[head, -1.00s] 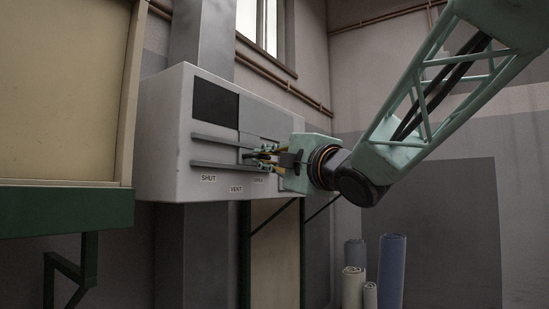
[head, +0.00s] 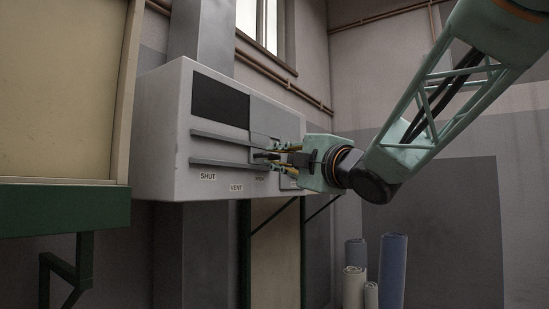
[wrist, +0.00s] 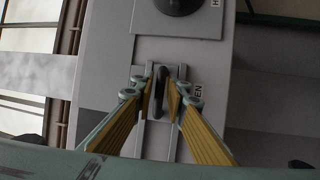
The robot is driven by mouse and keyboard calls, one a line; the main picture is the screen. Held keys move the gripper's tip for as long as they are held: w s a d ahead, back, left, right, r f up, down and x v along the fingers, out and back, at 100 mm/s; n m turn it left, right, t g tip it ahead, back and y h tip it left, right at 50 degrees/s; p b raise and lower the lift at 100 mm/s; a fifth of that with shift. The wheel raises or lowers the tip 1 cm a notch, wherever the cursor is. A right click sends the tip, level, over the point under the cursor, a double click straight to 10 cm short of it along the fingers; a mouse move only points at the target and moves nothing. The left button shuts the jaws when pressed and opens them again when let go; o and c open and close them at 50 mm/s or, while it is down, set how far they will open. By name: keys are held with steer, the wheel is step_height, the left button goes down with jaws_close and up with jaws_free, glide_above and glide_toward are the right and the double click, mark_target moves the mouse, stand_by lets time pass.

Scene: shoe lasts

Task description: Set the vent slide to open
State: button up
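The vent slide is a grey plate (head: 262,119) on the face of a pale grey box, running between two horizontal rails. A dark opening (head: 220,100) shows to the left of the plate. My gripper (head: 268,156) is at the slide's dark handle (wrist: 160,92), with one finger above and one below. In the wrist view the yellow-padded fingers (wrist: 161,95) close in on both sides of the handle, and I take it as held. The SHUT label (head: 207,176) is at the left and the VENT label (head: 236,188) below. The OPEN label (wrist: 198,92) is partly hidden by a finger.
A plate with a round dark knob (wrist: 180,4) lies beyond the slide in the wrist view. A green-framed board (head: 62,95) stands at the left. Rolls (head: 391,270) stand on the lower right, below my arm. The space in front of the box is otherwise clear.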

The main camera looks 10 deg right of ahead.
steer(key=shift+s, duration=0.2)
steer(key=v, duration=0.7)
steer(key=shift+s, duration=0.15)
stand_by(0.4)
steer(key=shift+d, duration=0.1)
stand_by(0.4)
steer(key=s+d+f+m+g+h, duration=0.25)
steer(key=s+d+f+m, duration=0.2)
steer(key=f, duration=0.35)
steer(key=s+d+f+m+g+h, duration=0.2)
steer(key=s+d+f+m+h, duration=0.1)
steer(key=s+f+m+h, duration=0.25)
steer(key=s+d+f+m+g+h, duration=0.2)
steer(key=s+d+f+m, duration=0.3)
steer(key=f, duration=0.4)
steer(key=s+a+f+m+g+y, duration=0.1)
steer(key=s+a+f+m+g, duration=0.2)
steer(key=s+f, duration=0.7)
steer(key=s+a+f+m+g, duration=0.4)
steer(key=s+f, duration=0.5)
steer(key=s, duration=0.9)
steer(key=shift+a+f+g+y, duration=0.35)
steer(key=shift+a+y, duration=0.05)
